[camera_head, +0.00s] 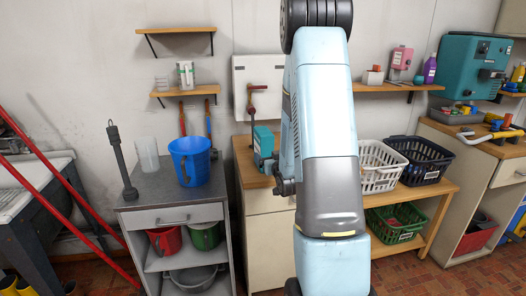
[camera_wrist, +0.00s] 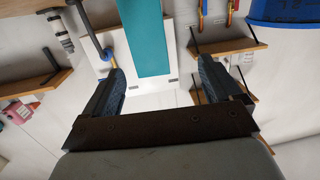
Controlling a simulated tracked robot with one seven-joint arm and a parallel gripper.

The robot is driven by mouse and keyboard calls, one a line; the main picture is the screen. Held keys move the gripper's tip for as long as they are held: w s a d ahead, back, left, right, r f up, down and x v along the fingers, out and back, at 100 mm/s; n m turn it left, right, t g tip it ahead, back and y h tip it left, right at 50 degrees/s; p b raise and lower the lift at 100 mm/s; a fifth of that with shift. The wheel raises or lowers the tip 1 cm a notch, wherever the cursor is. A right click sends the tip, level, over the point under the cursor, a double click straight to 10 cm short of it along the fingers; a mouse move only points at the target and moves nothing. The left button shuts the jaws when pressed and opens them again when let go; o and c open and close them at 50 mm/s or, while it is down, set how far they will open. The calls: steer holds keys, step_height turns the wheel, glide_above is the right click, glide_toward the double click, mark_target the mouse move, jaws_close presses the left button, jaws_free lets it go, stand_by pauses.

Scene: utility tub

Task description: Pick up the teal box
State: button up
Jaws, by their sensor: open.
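The teal box (camera_head: 263,139) stands upright on the wooden counter, just left of my arm in the head view. A dark part in front covers some of its lower right. The box appears beyond the fingertips; I cannot tell the exact distance. In the head view my arm hides most of the gripper.
A blue pitcher (camera_head: 190,161) stands on the grey cabinet to the left. White (camera_head: 380,166) and black (camera_head: 420,160) baskets stand on the bench to the right. A white wall panel (camera_head: 242,78) with a red-handled pipe (camera_head: 252,100) is behind the box. A larger teal machine (camera_head: 462,62) sits far right.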

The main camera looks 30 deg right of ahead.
mark_target(266, 150)
steer(key=shift+t, duration=0.4)
steer(key=w+d, duration=0.1)
steer(key=w, duration=0.1)
steer(key=w+d+f, duration=0.1)
steer(key=w, duration=0.4)
steer(key=shift+w+d+f, duration=0.35)
steer(key=shift+w+d, duration=0.05)
steer(key=shift+w+d+f, duration=0.1)
steer(key=shift+w+d, duration=0.15)
steer(key=shift+w, duration=0.6)
steer(key=shift+w+d+r, duration=0.1)
steer(key=shift+w+d, duration=0.15)
steer(key=shift+w, duration=0.65)
steer(key=shift+w+d+f, duration=0.1)
steer(key=shift+w+d, duration=0.15)
steer(key=shift+w, duration=0.6)
steer(key=shift+c, duration=0.4)
steer(key=c, duration=1.5)
